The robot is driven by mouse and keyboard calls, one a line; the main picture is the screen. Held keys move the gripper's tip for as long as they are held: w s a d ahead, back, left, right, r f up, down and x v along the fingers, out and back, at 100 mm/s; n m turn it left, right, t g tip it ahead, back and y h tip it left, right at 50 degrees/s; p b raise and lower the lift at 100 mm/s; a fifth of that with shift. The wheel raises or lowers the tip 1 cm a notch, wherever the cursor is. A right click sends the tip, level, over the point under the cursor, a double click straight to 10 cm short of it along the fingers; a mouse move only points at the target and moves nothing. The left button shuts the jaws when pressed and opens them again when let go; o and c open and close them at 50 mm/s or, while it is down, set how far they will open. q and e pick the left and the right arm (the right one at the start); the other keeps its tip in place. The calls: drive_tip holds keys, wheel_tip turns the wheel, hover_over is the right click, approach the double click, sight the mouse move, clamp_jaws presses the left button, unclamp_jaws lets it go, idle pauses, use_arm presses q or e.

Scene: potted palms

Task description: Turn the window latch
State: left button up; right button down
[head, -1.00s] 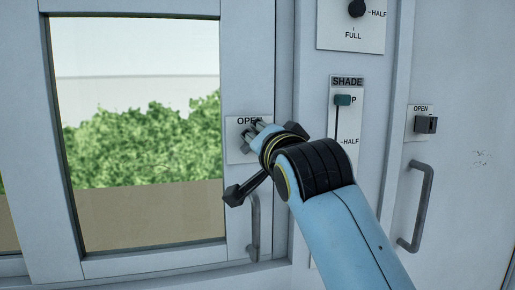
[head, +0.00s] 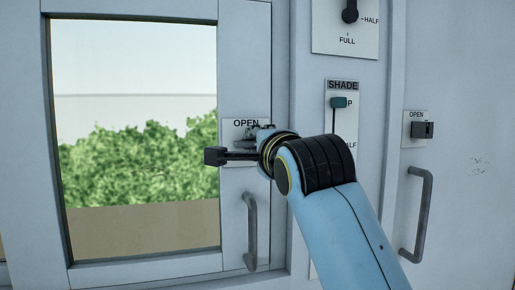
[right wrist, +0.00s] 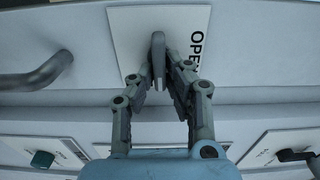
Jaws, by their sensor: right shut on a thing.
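The window latch (right wrist: 158,58) is a small grey lever on a white plate marked OPEN (head: 236,128), on the window's right frame. In the right wrist view it stands between the fingertips of my right gripper (right wrist: 165,72), which is shut on it. The lever lies roughly along the line of the OPEN lettering. In the head view my right gripper (head: 258,132) is in front of the plate, and the wrist hides most of the latch. My left gripper is not in view.
A grey window handle (head: 250,232) is just below the latch plate. To the right are the SHADE slider (head: 339,102), a black knob (head: 350,15), a second OPEN latch (head: 422,130) and a door handle (head: 420,215). The window glass (head: 135,150) is at left.

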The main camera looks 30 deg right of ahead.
sight(252, 92)
drive_tip(key=shift+m, duration=0.3)
drive_tip(key=c, duration=1.4)
unclamp_jaws()
drive_tip(key=shift+o, duration=0.2)
wheel_tip(252, 92, up, 10)
drive_tip(key=shift+f, duration=0.1)
